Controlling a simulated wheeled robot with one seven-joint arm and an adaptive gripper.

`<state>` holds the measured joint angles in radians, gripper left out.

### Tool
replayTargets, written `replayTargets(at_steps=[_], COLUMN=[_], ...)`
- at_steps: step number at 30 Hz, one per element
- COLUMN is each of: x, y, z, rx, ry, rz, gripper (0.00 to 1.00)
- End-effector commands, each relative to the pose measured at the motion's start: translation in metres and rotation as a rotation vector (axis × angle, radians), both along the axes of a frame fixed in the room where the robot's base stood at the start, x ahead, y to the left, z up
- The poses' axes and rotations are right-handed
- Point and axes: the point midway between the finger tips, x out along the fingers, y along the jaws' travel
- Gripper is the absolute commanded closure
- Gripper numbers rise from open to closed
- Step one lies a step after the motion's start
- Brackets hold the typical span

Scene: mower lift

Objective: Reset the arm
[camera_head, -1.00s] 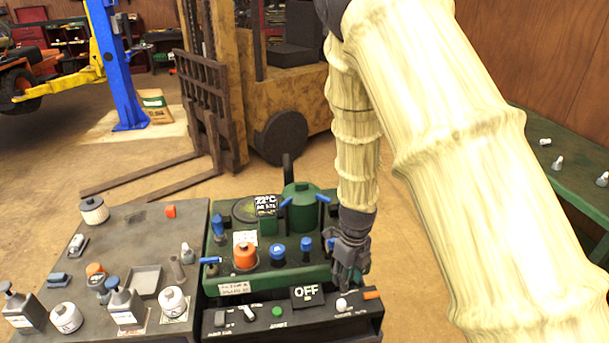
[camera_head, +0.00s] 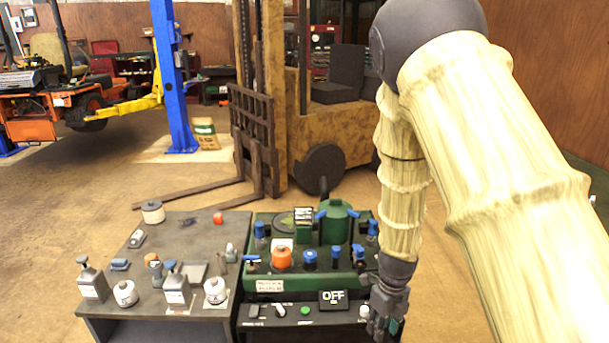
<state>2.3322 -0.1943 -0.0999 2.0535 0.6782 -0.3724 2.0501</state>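My arm, in a cream ribbed sleeve, comes in from the right and hangs down in front of the bench. My gripper (camera_head: 384,322) points down at the right end of the black control panel (camera_head: 290,321). It is small and dark, and whether its fingers are open or shut is not clear. No held object shows. The panel carries an OFF display (camera_head: 333,296), a green button (camera_head: 305,311) and a white knob (camera_head: 364,311) just left of my gripper. Behind the panel stands the green machine (camera_head: 270,286) with blue-capped fittings and an orange cap (camera_head: 281,257).
A dark table (camera_head: 185,232) on the left holds bottles, white canisters and a small tray. A forklift (camera_head: 320,130) stands behind, its forks on the floor. A blue lift post (camera_head: 172,90) and an orange mower (camera_head: 40,110) are at the back left. Open floor lies between.

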Motion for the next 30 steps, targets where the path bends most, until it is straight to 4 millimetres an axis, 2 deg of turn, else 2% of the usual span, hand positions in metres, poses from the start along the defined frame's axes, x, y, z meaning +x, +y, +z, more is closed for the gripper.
replayTargets(at_steps=[11, 17, 20, 30], x=[-0.033, -0.059, -0.08, -0.168], y=[-0.018, -0.03, -0.037, -0.055], z=[-0.041, -0.07, -0.091, -0.16], rx=[-0.048, -0.074, -0.087, -0.089], ry=[0.025, 0.045, 0.062, 0.111], rz=[0.253, 0.465, 0.625, 1.327], gripper=[0.66, 0.66, 0.66, 0.66])
